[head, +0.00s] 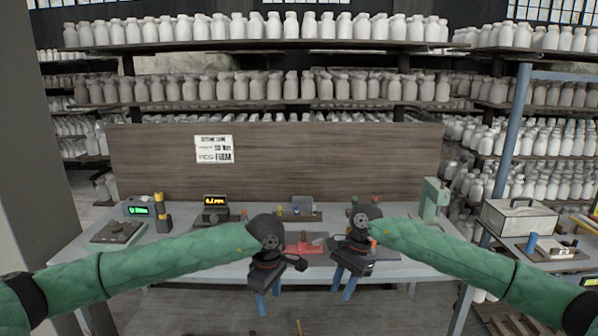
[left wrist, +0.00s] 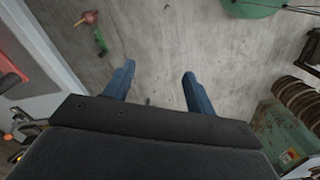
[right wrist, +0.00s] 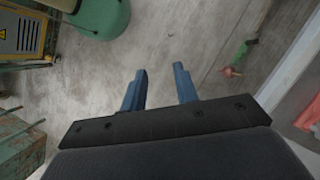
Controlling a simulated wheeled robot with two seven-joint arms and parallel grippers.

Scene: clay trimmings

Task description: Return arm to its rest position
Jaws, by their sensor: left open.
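My left gripper (head: 268,304) hangs in front of the workbench's front edge, fingers pointing down. In the left wrist view its two blue fingers (left wrist: 157,70) are apart with bare floor between them. My right gripper (head: 341,292) hangs beside it to the right, also pointing down. In the right wrist view its blue fingers (right wrist: 160,69) are apart, with only floor between them. Both green-sleeved arms reach inward from the sides. No clay trimmings can be made out clearly.
The workbench (head: 190,262) carries a red item (head: 303,246), a scale with green display (head: 139,210), an orange display (head: 214,201) and a pale green device (head: 433,198). A green-handled item (left wrist: 97,38) lies on the floor. A toolbox (head: 518,222) stands right. Bottle shelves fill the back.

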